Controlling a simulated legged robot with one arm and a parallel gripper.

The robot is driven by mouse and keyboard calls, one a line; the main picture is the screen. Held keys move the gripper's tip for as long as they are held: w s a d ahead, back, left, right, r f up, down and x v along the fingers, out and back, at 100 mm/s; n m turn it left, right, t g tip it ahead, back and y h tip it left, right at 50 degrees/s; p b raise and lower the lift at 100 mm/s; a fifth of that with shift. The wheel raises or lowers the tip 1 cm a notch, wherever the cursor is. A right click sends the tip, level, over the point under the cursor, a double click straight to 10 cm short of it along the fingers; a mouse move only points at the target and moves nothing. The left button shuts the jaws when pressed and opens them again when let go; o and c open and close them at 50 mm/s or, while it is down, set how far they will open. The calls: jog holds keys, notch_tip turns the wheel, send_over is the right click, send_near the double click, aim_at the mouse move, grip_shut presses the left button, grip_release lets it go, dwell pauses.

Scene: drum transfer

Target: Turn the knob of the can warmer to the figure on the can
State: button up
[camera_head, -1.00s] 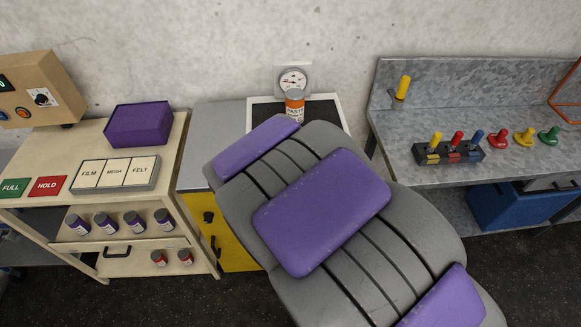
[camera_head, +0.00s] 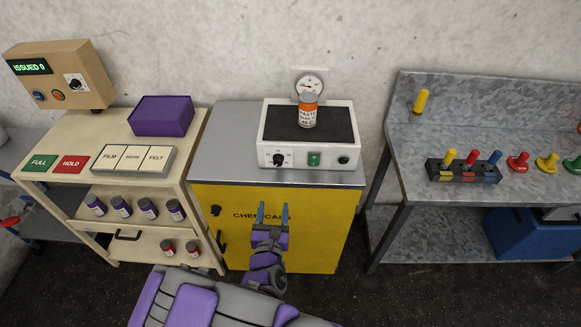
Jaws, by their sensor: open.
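The can warmer (camera_head: 330,156) is a white box with a dark top plate on the grey-topped yellow cabinet. Its black knob (camera_head: 279,160) is at the left of the front face, with a green switch and a dark round fitting to its right. An orange and white can (camera_head: 308,109) stands upright on the plate; its label reads PASTE, with a smaller line that looks like 48 C. A round dial gauge (camera_head: 312,85) is behind it. My gripper (camera_head: 272,212) is open and empty in front of the yellow cabinet door, below the knob and apart from it.
The yellow cabinet (camera_head: 290,215) is marked CHEMICALS. To the left, a cream bench holds a purple box (camera_head: 162,115), sign plates and a control box (camera_head: 60,75). To the right, a metal bench (camera_head: 430,210) carries coloured pegs. The grey top left of the warmer is clear.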

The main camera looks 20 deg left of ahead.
jog(key=b, duration=0.3)
send_near(278, 164)
jog(key=x, duration=0.8)
jog(key=shift+f, duration=0.1)
jog(key=shift+x, duration=0.8)
jog(key=shift+c, duration=0.3)
jog(key=c, duration=1)
